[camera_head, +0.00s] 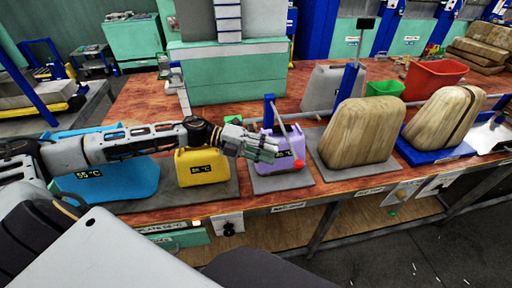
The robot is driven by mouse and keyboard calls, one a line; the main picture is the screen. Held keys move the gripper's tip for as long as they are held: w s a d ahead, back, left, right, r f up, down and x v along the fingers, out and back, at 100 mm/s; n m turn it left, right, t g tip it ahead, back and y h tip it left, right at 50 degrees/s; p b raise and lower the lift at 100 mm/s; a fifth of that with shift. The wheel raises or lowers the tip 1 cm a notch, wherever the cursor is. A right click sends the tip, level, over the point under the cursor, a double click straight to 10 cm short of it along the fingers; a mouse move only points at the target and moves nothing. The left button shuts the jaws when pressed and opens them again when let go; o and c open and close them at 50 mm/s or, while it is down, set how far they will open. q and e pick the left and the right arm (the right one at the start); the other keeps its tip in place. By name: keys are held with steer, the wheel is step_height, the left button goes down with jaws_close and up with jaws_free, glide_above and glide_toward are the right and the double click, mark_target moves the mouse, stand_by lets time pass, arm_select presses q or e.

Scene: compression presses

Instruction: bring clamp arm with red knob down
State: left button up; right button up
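A thin grey clamp arm (281,120) slants down from a blue post (268,111) above a purple block (290,145) with a temperature label. A red knob (299,165) shows low on the front of the purple block; its link to the clamp arm is hard to make out. My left gripper (272,149) reaches in from the left, in front of the purple block and just left of the red knob. Its fingers overlap the block in the picture, and their gap cannot be made out. Contact with the clamp arm cannot be told. My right gripper is not in view.
A yellow block (203,172) and a blue block (125,182) stand to the left under my arm. Tan rounded pieces (362,132) stand to the right. A red bin (434,77) and green bin (385,89) sit behind. The wooden table (130,104) has bare patches.

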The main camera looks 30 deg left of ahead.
arm_select(q)
steer(key=shift+v, duration=1.7)
steer(key=shift+s, duration=0.15)
